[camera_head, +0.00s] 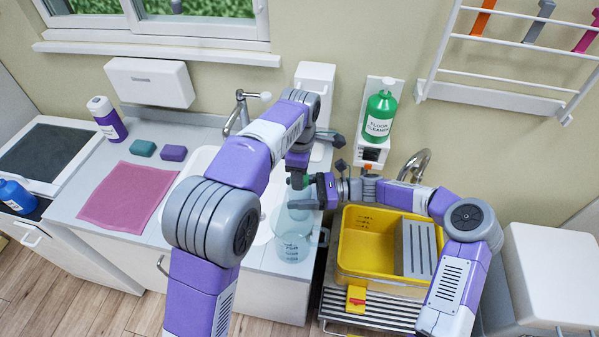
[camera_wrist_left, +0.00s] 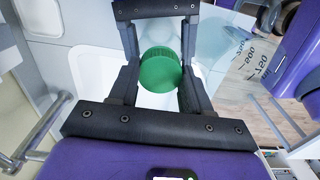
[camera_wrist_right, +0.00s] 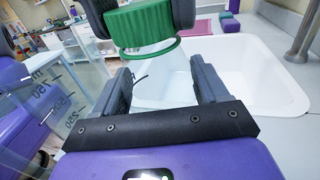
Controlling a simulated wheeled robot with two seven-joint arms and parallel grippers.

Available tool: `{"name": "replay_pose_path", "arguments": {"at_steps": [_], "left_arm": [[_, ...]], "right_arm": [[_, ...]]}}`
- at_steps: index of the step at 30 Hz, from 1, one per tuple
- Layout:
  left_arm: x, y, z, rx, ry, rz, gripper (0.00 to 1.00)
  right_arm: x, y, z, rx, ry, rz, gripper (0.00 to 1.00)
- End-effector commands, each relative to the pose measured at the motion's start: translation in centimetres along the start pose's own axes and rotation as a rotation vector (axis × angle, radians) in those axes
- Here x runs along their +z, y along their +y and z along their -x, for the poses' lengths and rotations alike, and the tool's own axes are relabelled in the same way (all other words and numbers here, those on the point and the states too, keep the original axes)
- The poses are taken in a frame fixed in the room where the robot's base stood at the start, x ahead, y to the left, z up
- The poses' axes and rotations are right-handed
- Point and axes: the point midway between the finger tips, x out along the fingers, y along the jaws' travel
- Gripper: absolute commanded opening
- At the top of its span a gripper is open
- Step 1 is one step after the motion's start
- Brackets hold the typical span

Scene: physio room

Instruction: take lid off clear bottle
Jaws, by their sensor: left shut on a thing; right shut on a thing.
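My left gripper (camera_head: 300,165) is shut on the lid from above. My right gripper (camera_wrist_right: 163,88) is shut around the clear neck just below. A thin green ring (camera_wrist_right: 150,50) shows under the lid. I cannot tell whether the lid is clear of the neck. In the head view the grippers partly hide the lid.
The white sink (camera_head: 205,160) lies behind the left arm. A yellow tub (camera_head: 350,262) with a grey ribbed block (camera_head: 416,250) stands right of the bottle. A green floor cleaner bottle (camera_head: 380,115) stands behind. A pink cloth (camera_head: 128,195) lies on the left counter.

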Motion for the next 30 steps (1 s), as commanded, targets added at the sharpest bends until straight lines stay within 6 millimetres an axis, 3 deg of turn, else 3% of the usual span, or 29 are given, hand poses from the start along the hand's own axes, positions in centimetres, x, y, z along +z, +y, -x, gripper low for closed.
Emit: {"name": "replay_pose_path", "arguments": {"at_steps": [14, 30], "left_arm": [[0.0, 0.0, 0.1, 0.0, 0.0, -0.003, 0.12], [0.0, 0.0, 1.9, 0.001, 0.0, -0.004, 0.12]], "right_arm": [[0.0, 0.0, 0.0, 0.0, 0.001, 0.0, 0.0], [0.0, 0.0, 0.0, 0.0, 0.0, 0.0, 0.0]]}}
